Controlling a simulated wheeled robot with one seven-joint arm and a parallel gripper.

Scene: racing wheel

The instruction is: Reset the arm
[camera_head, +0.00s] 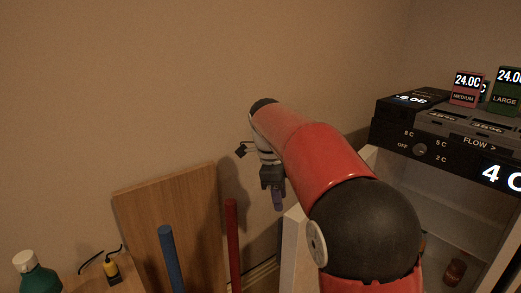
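My red and black arm reaches up from the lower right and bends over at the top centre. My gripper (278,198) hangs below the bend in front of the bare wall, pointing down. Its fingers are small and seen from the side, so I cannot tell whether they are open or shut. No held thing shows at it.
A black cooler unit (460,135) with displays and a dial stands on the right, above a pale open compartment (455,225).

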